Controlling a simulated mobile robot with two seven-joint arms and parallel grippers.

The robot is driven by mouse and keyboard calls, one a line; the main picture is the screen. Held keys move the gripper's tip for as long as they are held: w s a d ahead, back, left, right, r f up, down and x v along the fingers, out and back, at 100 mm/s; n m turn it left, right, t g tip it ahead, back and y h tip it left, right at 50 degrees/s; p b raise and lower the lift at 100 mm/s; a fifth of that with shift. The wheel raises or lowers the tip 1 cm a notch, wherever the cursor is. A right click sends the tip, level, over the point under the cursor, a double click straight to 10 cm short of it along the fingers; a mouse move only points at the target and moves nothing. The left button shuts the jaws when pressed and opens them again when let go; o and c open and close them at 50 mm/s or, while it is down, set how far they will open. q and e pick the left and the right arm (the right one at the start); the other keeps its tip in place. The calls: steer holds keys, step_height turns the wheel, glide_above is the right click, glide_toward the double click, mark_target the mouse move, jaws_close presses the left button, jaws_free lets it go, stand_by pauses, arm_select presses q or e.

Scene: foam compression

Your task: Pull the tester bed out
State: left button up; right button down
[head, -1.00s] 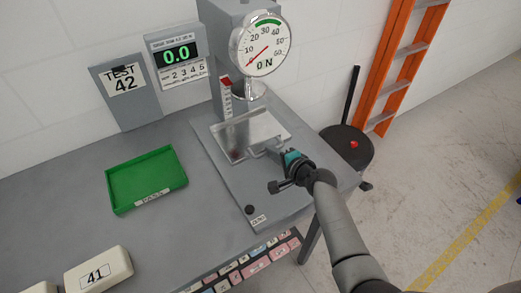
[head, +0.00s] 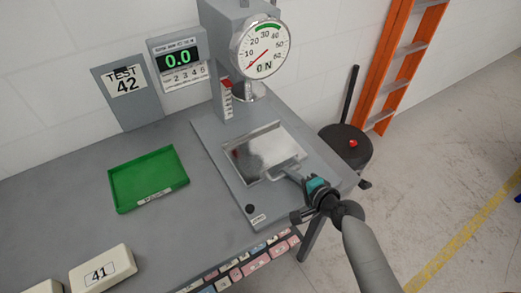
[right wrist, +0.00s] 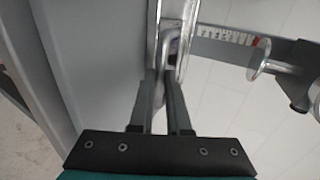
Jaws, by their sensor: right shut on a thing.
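The tester bed (head: 255,150) is a shiny metal plate on the grey base of the tester, below and in front of the round dial gauge (head: 259,48). A handle loop (head: 287,168) sticks out from its near right edge. My right gripper (head: 300,179) is shut on this handle. In the right wrist view the two fingers (right wrist: 163,95) close around the metal handle bar (right wrist: 172,42), and the bed's edge shows beyond. The display (head: 179,58) reads 0.0. My left gripper is not in view.
A green tray (head: 148,183) lies on the table at left. A pale block marked 41 (head: 102,268) is at the front left. A TEST 42 sign (head: 126,84) stands at the back. A black round stool (head: 347,147) and an orange ladder (head: 407,62) are beyond the table at right.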

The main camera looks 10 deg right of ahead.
steer(key=s, duration=0.2)
steer(key=s+d, duration=0.1)
steer(key=shift+s+d, duration=0.2)
steer(key=shift+s, duration=0.2)
steer(key=shift+s+d+f+b, duration=0.1)
steer(key=shift+s+d+b, duration=0.15)
steer(key=shift+s, duration=0.45)
steer(key=shift+s+d+r+b, duration=0.1)
steer(key=shift+s+d, duration=0.2)
steer(key=shift+s, duration=0.4)
steer(key=shift+s+d+f+b, duration=0.1)
steer(key=shift+s+d+b, duration=0.15)
steer(key=shift+s, duration=0.45)
steer(key=c, duration=1.3)
jaws_free()
steer(key=shift+s, duration=0.1)
steer(key=o, duration=0.6)
steer(key=shift+r+p+v, duration=0.15)
steer(key=shift+p+v, duration=0.15)
steer(key=shift+v, duration=1.15)
steer(key=shift+r+p+v, duration=0.15)
steer(key=shift+p+v, duration=0.15)
steer(key=shift+v, duration=1.2)
